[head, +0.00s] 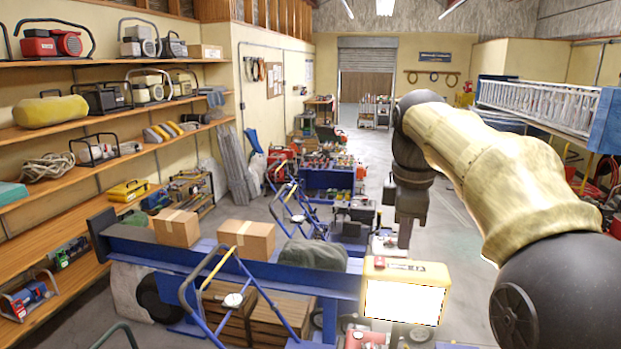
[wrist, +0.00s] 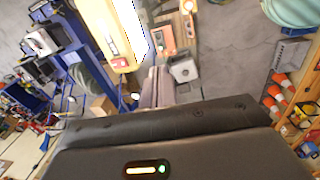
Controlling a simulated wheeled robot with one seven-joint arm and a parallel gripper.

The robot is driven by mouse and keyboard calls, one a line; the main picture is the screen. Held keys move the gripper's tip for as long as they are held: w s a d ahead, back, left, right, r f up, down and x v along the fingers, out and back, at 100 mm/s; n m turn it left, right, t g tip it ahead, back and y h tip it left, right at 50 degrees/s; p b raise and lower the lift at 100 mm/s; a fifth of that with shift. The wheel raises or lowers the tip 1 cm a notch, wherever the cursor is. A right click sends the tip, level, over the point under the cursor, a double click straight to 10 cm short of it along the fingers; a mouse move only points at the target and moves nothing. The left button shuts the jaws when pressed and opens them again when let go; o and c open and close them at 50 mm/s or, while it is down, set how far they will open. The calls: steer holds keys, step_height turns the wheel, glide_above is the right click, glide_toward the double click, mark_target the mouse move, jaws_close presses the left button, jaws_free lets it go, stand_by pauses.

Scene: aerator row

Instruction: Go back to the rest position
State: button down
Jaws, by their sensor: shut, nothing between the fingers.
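My gripper (head: 405,240) hangs from the end of my arm in the head view, pointing down just behind a yellow work light. In the wrist view its dark body fills the bottom, and its two narrow greyish fingers (wrist: 156,88) stand side by side, shut with nothing visible between them. The lit yellow work light (head: 405,290) stands below the gripper in the head view. It also shows at the top of the wrist view (wrist: 105,35), beyond and to the left of the fingers. Much of the gripper's fingertips is hard to make out in the head view.
A blue beam bench (head: 200,258) carries cardboard boxes (head: 246,237) and a green bag (head: 314,254). Wooden shelves (head: 75,145) with machines line the left wall. A ladder (head: 540,103) lies at the right. Open grey floor (head: 450,235) shows right of the gripper.

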steer(key=s+f+m+b, duration=0.2)
steer(key=s+f+m, duration=0.2)
steer(key=f, duration=0.7)
steer(key=s+f+m+b, duration=0.1)
steer(key=s+f+m, duration=0.4)
steer(key=f, duration=0.7)
steer(key=s+f+m+t+b, duration=0.1)
steer(key=s+f+m, duration=0.3)
steer(key=f, duration=0.8)
steer(key=shift+s+a+m+b, duration=0.35)
steer(key=shift+a+m+b, duration=0.1)
steer(key=shift+m+b, duration=0.5)
